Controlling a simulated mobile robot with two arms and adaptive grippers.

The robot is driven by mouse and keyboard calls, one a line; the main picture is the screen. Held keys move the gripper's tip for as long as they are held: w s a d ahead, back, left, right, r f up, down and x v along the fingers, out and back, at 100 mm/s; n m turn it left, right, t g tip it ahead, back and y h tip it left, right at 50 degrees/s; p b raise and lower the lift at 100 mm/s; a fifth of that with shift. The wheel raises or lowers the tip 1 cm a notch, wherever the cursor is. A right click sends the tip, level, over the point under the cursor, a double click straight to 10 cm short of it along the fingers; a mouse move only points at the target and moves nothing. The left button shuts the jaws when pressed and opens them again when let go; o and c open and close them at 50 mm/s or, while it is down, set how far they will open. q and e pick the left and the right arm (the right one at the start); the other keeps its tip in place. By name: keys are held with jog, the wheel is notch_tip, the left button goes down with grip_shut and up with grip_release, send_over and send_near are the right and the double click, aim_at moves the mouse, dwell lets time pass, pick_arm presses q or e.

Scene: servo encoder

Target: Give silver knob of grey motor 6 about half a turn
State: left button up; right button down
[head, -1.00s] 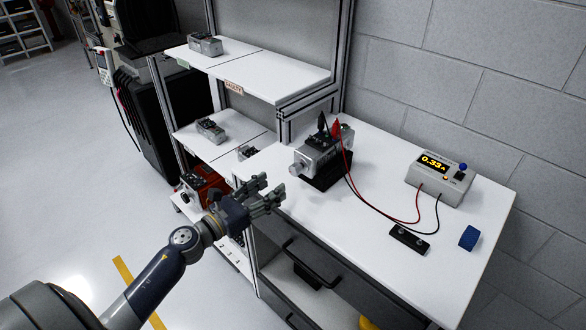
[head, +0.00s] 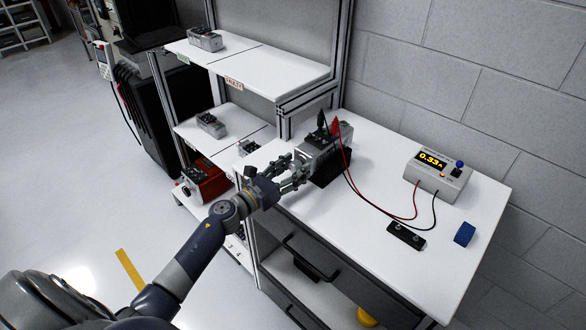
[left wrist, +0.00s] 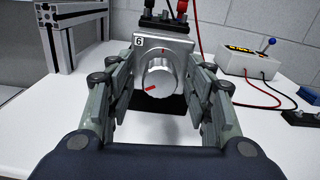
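The grey motor 6 (head: 325,146) sits on a black stand on the white bench, with a black and a red clip on top. In the left wrist view its housing (left wrist: 176,47) bears a "6" label. Its silver knob (left wrist: 160,78) faces the camera. A red mark on the knob points to the lower left, and another red mark is on the housing above it. My left gripper (head: 291,170) is at the knob's end of the motor. In the wrist view its fingers (left wrist: 158,82) are open on both sides of the knob, with visible gaps. My right gripper is out of view.
Red and black leads run to a meter (head: 437,178) reading 0.33. Shelves (head: 250,72) with other motors stand left of the bench (head: 370,240). The bench front is clear.

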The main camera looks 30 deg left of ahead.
pick_arm(q)
jog(key=c, duration=1)
jog(key=shift+o, duration=0.2)
jog(key=shift+n, duration=0.3)
jog(key=n, duration=0.4)
jog(key=n+p, duration=0.1)
jog(key=n, duration=0.4)
jog(key=shift+d, duration=0.1)
jog(key=n+p, duration=0.1)
jog(key=n, duration=0.4)
jog(key=shift+r, duration=0.1)
jog(key=n+p, duration=0.1)
jog(key=n, duration=0.4)
jog(key=o, duration=1.1)
